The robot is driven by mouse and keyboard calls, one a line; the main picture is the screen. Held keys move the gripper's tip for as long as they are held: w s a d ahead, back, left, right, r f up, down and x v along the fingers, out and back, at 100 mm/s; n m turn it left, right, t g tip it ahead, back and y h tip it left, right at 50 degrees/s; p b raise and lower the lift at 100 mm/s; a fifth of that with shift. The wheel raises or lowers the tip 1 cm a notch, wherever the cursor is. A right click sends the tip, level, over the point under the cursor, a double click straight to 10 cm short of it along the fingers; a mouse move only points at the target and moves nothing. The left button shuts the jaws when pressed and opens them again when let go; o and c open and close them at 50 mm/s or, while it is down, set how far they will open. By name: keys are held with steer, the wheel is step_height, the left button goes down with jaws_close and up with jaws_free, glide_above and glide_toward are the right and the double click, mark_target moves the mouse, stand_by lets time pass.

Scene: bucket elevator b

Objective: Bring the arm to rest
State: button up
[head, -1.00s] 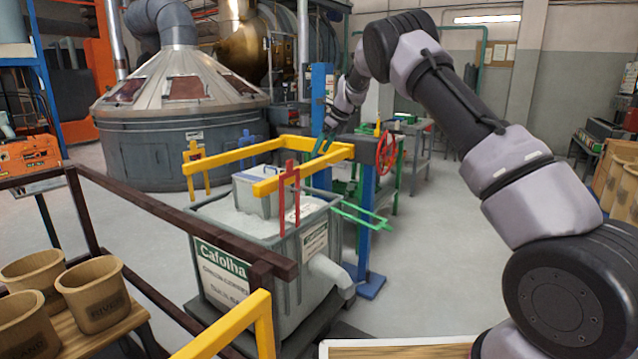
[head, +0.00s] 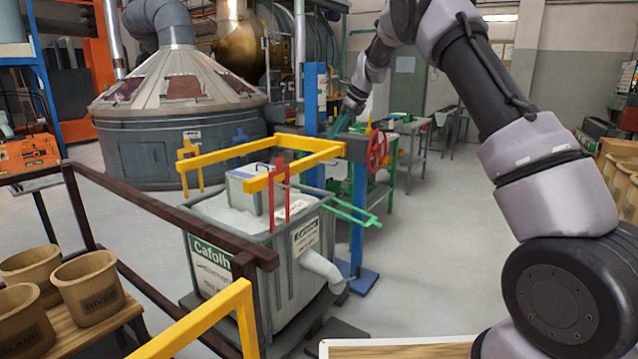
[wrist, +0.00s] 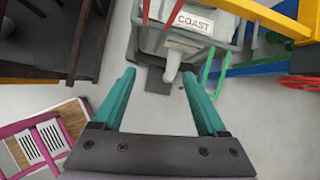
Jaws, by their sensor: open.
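My gripper (head: 343,121) is in the air just above and behind the yellow frame at the bucket elevator, beside the red handwheel (head: 377,150). My arm reaches from the right side of the head view, up and over toward the blue post. The grey tub (head: 262,262) marked Cafolha stands below, with a spout on its right side. The tub also shows at the top of the wrist view (wrist: 148,38).
A yellow rail frame (head: 295,176) and a blue post (head: 315,95) stand close to my gripper. A dark brown railing (head: 150,205) crosses the left. Wooden pots (head: 88,283) stand at lower left. Open floor (head: 440,240) lies right of the tub.

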steer(key=s+d+r+n+t, duration=0.1)
steer(key=s+d+r+n, duration=0.3)
steer(key=s, duration=0.4)
steer(key=s+d+r+n, duration=0.2)
steer(key=s+d+r, duration=0.3)
steer(key=s+r, duration=0.2)
steer(key=s+d+r+n+t, duration=0.1)
steer(key=s+d+r+n, duration=0.3)
steer(key=s, duration=0.4)
steer(key=s+d+f+n+h, duration=0.1)
steer(key=s+n, duration=0.2)
steer(key=s, duration=0.5)
steer(key=s+d+f+n+t+h, duration=0.1)
steer(key=s+d+f+n, duration=0.1)
steer(key=s, duration=0.7)
steer(key=s+d+f+n+h, duration=0.1)
steer(key=s+n, duration=0.3)
steer(key=s, duration=0.4)
steer(key=shift+s+d+f, duration=0.15)
steer(key=shift+s+d, duration=0.05)
steer(key=shift+d, duration=0.55)
